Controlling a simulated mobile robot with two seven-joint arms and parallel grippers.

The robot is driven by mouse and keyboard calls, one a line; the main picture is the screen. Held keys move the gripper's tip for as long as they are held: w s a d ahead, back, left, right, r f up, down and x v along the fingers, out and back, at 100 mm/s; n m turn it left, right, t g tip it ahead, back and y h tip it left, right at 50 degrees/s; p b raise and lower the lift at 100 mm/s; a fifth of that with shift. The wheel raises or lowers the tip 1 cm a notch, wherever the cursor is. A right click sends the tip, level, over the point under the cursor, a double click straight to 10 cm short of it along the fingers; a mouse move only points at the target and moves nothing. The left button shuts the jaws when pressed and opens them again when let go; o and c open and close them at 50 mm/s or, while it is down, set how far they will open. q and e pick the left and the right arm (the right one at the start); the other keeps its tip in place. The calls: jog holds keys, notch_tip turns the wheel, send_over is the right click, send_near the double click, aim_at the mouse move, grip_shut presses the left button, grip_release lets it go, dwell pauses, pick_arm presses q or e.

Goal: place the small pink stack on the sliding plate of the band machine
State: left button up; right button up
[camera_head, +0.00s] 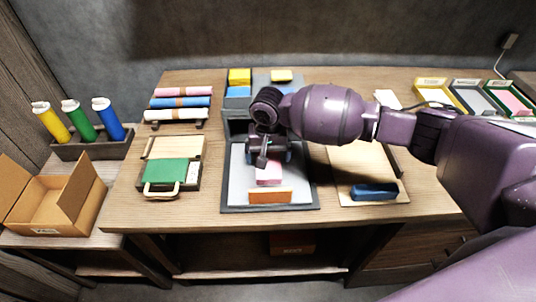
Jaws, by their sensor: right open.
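The small pink stack (268,178) stands on the light grey plate (240,192) at the middle of the table. The plate lies in a dark frame in front of a grey housing (236,112), which I take for the band machine. A brown block (270,196) stands just in front of the stack. My right gripper (267,163) points down right above the stack, open. It hides the stack's back part, and I cannot tell whether its fingers touch it. My left gripper is not in view.
Left of the plate are a green-topped box (167,170) and rolls of paper (181,102). A blue tool (374,191) lies on a board at right. Coloured trays (432,86) stand at the back right. My right arm spans the table's right half.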

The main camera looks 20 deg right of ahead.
notch_tip(320, 180, up, 12)
jog(key=p, duration=0.2)
dwell(0.6)
